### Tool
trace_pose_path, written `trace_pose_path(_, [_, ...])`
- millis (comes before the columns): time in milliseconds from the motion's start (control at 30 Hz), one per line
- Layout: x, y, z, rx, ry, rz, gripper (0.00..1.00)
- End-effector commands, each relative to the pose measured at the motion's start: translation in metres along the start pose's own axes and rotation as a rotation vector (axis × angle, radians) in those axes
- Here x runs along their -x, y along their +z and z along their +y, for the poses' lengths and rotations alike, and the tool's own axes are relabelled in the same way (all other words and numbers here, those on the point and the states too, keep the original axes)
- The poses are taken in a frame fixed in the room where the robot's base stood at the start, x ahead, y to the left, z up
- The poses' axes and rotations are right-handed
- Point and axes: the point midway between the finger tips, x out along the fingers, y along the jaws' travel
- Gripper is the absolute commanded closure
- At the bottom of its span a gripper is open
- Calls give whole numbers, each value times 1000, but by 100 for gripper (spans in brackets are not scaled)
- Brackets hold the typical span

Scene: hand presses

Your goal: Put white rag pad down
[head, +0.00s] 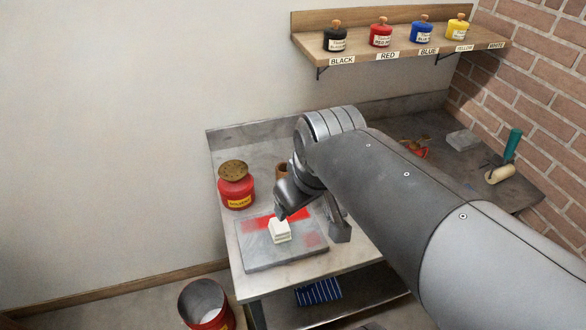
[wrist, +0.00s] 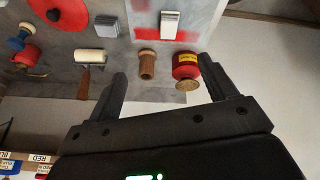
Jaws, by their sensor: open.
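The white rag pad (head: 279,231) sits on a grey slab (head: 262,255) on the metal table, beside a smeared red patch. In the wrist view the pad (wrist: 169,25) lies at the top, beyond my fingertips, with red on the slab (wrist: 205,10) next to it. My gripper (wrist: 162,67) is open, with nothing held between its fingers. In the head view my arm comes in from the right and its wrist hangs just behind and above the pad. The arm hides part of the table.
A red solvent can (head: 236,188) stands behind the slab at left. A wooden cylinder (wrist: 147,65) stands beside it. A shelf (head: 400,45) holds ink jars. A red bin (head: 207,305) stands on the floor.

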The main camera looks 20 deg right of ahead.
Motion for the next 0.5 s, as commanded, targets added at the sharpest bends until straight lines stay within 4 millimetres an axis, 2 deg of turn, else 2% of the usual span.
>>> trace_pose_path(100, [12, 12, -1, -176, 16, 58, 22])
trace_pose_path(200, [17, 18, -1, -271, 20, 85, 22])
trace_pose_path(500, [18, 21, -1, -324, 20, 98, 22])
